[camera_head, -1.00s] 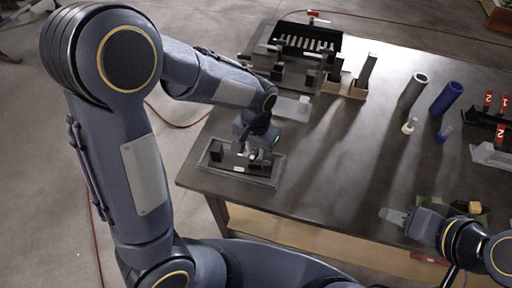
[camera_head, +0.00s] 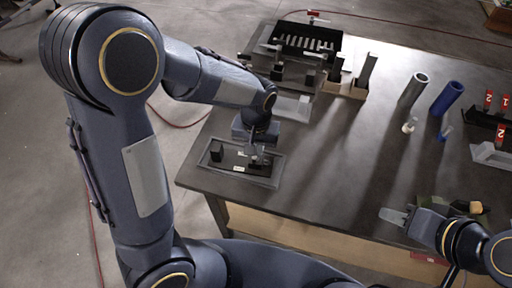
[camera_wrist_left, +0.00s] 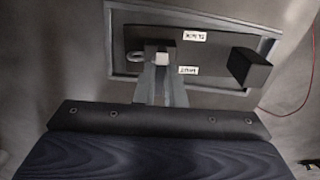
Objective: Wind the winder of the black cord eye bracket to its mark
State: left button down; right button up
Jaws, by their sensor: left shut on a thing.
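The bracket's black board (camera_head: 230,164) lies in a shallow grey tray (camera_head: 200,164) at the near left of the table. In the left wrist view the board (camera_wrist_left: 215,55) carries two white labels, a black block (camera_wrist_left: 249,67) at the right and a grey ring (camera_wrist_left: 135,57) at the left. My left gripper (camera_head: 257,160) points down over the board's right end. Its fingers (camera_wrist_left: 162,72) are shut on a small pale piece (camera_wrist_left: 162,60), seemingly the winder, beside the ring. The fingers hide most of this piece. My right gripper (camera_head: 393,216) is by the table's front edge, its opening unclear.
A black rack (camera_head: 306,38) and grey fixtures stand at the back left. A grey tube (camera_head: 413,90) and a blue tube (camera_head: 446,98) stand at the right, near red number tags (camera_head: 488,99). The middle of the table is clear.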

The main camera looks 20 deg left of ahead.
pick_arm(q)
jog(key=n, duration=0.4)
jog(key=shift+n, duration=0.3)
jog(key=n+p, duration=0.1)
jog(key=n, duration=0.4)
jog(key=shift+n+p, duration=0.3)
jog(key=shift+n, duration=0.1)
jog(key=c, duration=1.5)
grip_release()
jog(key=shift+r, duration=3.9)
